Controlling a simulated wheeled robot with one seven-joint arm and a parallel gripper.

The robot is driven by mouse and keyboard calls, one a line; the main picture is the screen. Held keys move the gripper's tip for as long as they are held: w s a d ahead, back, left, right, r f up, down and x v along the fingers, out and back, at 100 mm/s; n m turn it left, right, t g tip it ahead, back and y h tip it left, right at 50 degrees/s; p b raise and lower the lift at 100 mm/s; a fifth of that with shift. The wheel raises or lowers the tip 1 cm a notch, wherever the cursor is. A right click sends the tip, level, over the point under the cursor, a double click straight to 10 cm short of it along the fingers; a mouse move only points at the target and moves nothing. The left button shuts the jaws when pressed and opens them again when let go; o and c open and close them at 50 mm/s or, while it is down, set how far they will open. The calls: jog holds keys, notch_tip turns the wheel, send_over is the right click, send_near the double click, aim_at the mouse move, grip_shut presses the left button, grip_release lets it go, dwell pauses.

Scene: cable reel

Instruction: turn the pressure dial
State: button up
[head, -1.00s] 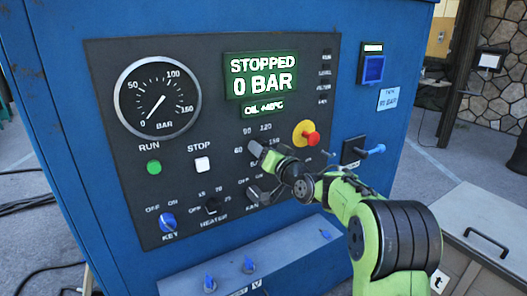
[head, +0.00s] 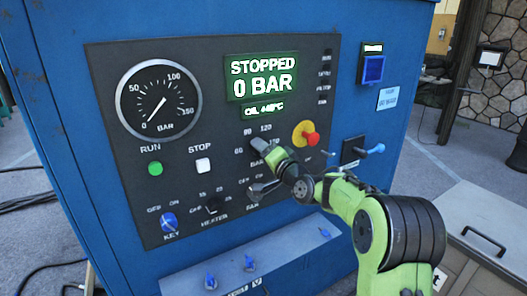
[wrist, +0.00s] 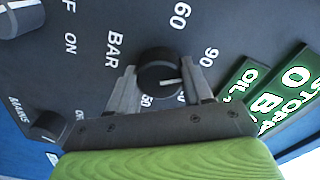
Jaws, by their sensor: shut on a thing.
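The pressure dial is a round black knob (wrist: 158,70) with a white pointer line, set on the dark control panel (head: 110,70). Its scale shows 60, 90 and BAR, with other numbers partly hidden. The display reads STOPPED, 0 BAR; the round gauge (head: 160,100) needle is at 0.
A red emergency button (head: 311,139) on a yellow ring is close right of my gripper. A fan switch (head: 262,189) lies just below it. The green RUN button (head: 155,169), white STOP button (head: 204,165) and blue key switch (head: 169,222) are further left.

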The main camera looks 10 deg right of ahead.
jog(key=shift+f, duration=0.2)
jog(key=o, duration=1)
jog(key=shift+r, duration=0.1)
jog(key=b+v, duration=0.2)
jog(key=v, duration=1.3)
jog(key=shift+s+d, duration=0.1)
jog(key=shift+s, duration=0.3)
jog(key=shift+r, duration=0.1)
